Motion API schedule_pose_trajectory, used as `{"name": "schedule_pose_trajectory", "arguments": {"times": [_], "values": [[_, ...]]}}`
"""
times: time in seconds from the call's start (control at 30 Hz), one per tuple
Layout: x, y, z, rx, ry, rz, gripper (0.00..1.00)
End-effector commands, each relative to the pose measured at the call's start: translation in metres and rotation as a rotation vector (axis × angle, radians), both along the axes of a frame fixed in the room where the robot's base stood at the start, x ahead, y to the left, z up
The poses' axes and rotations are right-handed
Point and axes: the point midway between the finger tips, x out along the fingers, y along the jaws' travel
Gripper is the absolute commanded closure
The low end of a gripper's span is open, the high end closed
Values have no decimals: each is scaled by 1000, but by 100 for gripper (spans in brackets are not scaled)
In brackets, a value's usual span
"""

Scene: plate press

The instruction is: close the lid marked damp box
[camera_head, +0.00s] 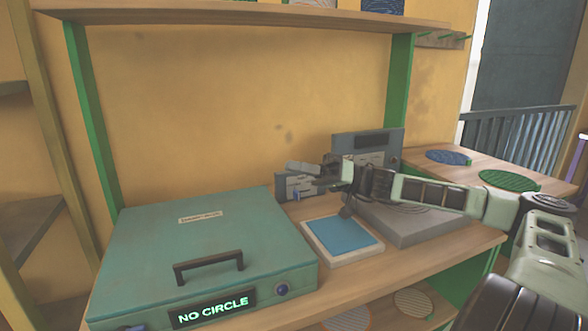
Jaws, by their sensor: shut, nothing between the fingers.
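The teal box (158,269) at left has its lid (150,232) down, with a dark handle and a small label too small to read. A shallow tray (371,252) with a blue pad (340,235) stands right of it. A small grey panel (294,187) with a label stands upright behind the tray. A larger grey panel (379,141) stands upright behind a low grey box (410,230). Both labels are unreadable, so I cannot tell which lid is marked damp box. My gripper (346,211) is shut and empty, above the tray's back edge. My wrist partly hides both upright panels.
The teal box's front display (213,306) reads "NO CIRCLE". A wooden shelf (250,14) runs above the bench (375,277). A side table (480,164) at right holds a blue and a green disc. Round discs lie on the shelf below. My arm crosses the bench's right side.

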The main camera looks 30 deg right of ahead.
Motion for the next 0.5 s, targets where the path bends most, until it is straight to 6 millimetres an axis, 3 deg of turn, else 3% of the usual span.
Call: {"name": "schedule_pose_trajectory", "arguments": {"times": [0.03, 0.2, 0.5], "values": [[-4, 1, -12, -3, -27, 1, 100], [-12, 2, -24, -19, -101, 0, 100], [-17, 3, -32, -30, -154, 1, 100]]}}
